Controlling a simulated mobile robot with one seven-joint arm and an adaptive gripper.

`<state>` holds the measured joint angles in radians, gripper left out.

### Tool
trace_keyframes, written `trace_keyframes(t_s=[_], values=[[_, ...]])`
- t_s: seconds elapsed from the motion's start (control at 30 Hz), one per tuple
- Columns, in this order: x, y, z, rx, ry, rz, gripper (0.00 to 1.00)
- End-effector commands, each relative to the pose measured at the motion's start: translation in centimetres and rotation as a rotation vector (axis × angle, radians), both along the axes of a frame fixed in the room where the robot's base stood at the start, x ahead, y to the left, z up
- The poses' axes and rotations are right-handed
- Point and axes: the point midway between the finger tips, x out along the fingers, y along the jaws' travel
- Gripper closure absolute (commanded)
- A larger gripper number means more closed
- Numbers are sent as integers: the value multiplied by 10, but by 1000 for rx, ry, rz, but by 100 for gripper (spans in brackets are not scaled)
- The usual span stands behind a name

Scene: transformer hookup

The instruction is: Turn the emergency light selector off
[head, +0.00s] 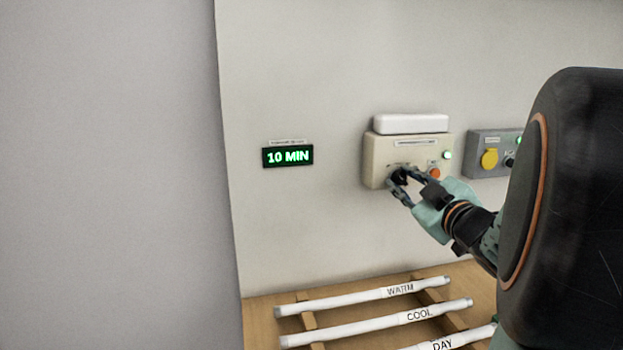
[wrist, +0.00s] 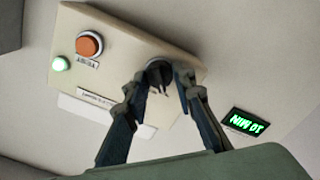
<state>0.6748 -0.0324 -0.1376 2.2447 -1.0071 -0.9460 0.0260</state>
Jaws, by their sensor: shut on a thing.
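The emergency light box is a cream wall panel (head: 380,150) with a white lamp bar (head: 410,123) on top. It carries a black selector knob (head: 399,177), an orange button (head: 434,174) and a lit green lamp (head: 447,155). My gripper (head: 404,180) is at the panel, its fingers on either side of the knob and shut on it. In the wrist view the dark knob (wrist: 159,74) sits between the fingertips (wrist: 160,82), partly hidden by them. The orange button (wrist: 89,44) and green lamp (wrist: 60,63) show there too. The knob's exact pointing direction is unclear.
A wall display (head: 288,156) reads 10 MIN in green. A grey box (head: 476,142) with a yellow cover (head: 489,158) is right of the panel. Below, white tubes labelled WARM (head: 350,297), COOL (head: 375,324) and DAY lie on a wooden rack (head: 262,315).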

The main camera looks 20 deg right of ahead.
Motion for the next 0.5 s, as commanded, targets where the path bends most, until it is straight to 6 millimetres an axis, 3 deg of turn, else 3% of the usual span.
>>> trace_keyframes(t_s=[0.13,0.17,0.3,0.5], values=[[0,0,-1,0,2,-1,100],[0,0,-1,0,2,-1,73],[0,0,-1,1,1,0,59],[0,0,0,1,1,-1,59]])
